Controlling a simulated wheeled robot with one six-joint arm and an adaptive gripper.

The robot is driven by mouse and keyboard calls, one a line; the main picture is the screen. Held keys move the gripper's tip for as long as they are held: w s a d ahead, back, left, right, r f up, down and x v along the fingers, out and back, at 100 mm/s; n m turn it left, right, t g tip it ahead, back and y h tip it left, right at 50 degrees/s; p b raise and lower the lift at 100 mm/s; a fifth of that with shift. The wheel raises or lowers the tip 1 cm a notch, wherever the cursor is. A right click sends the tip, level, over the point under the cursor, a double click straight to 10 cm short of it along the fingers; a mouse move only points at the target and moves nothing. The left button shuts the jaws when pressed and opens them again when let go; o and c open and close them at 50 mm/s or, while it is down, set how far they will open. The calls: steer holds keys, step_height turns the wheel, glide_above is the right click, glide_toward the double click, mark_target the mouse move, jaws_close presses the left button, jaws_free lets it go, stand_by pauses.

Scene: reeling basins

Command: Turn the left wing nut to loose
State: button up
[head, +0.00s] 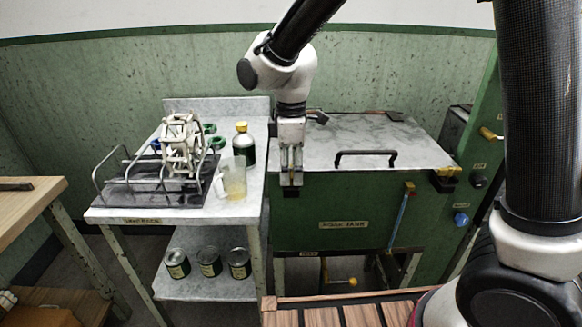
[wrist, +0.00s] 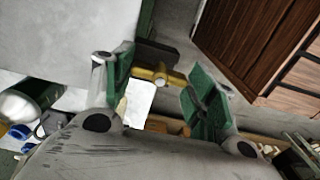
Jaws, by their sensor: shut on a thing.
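The green tank (head: 345,205) has a grey lid (head: 385,138) with a black bar handle (head: 365,154). My gripper (head: 291,182) points down at the tank's front left corner. In the wrist view, the brass left wing nut (wrist: 160,75) lies between the green finger pads, beside a black plate (wrist: 155,54). My gripper (wrist: 162,88) is shut on it. In the head view my fingers largely hide the left wing nut. The right wing nut (head: 446,172) shows brass over a black clamp at the lid's front right corner.
A grey side table (head: 150,215) on the left holds a wire rack, a beaker (head: 235,183) and a yellow-capped bottle (head: 244,148); cans stand on its shelf. A blue lever (head: 402,215) stands at the tank's front. Wooden slats (head: 360,315) lie nearest me.

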mark_target(291, 169)
stand_by(0.4)
steer(key=o, duration=1)
step_height(291, 169, up, 12)
steer(key=shift+r, duration=0.1)
